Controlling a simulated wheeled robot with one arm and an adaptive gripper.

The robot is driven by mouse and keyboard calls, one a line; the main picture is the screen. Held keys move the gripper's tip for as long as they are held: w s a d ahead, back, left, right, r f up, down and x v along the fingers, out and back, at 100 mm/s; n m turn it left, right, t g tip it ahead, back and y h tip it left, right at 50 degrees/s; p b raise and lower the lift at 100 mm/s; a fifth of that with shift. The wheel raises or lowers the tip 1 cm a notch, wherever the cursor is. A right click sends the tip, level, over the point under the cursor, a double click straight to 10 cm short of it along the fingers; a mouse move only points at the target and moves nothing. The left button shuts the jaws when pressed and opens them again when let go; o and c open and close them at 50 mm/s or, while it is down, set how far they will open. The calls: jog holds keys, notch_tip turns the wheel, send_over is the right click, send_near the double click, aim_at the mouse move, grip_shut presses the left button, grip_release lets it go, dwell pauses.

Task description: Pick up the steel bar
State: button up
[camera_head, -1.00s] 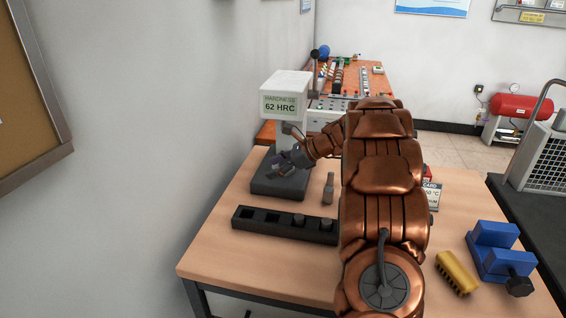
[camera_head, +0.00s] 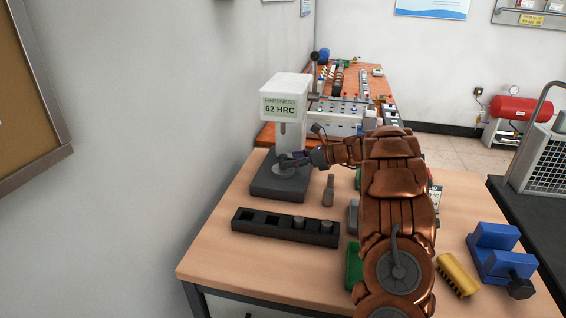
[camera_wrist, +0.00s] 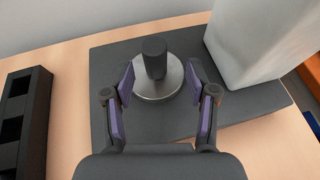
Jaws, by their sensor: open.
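A short dark grey cylinder, seemingly the steel bar (camera_wrist: 154,58), stands upright on the round silver anvil (camera_wrist: 172,88) of the hardness tester (camera_head: 286,97). My gripper (camera_wrist: 161,78) is open, with its purple-padded fingers at the left and right of the bar and apart from it. In the head view my gripper (camera_head: 287,161) is at the tester, just above its dark base. The bar cannot be made out clearly there.
A black rack (camera_head: 270,224) with square slots holds grey cylinders at its right end. A yellow block (camera_head: 458,275) and blue vise (camera_head: 495,252) are at right. My arm hides the table's middle.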

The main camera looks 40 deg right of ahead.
jog(key=shift+a+p+x, duration=0.2)
jog(key=shift+p+x, duration=0.25)
jog(key=shift+x, duration=1.85)
jog(key=shift+s+f, duration=0.1)
jog(key=shift+s, duration=0.1)
jog(key=shift+c, duration=0.2)
grip_shut()
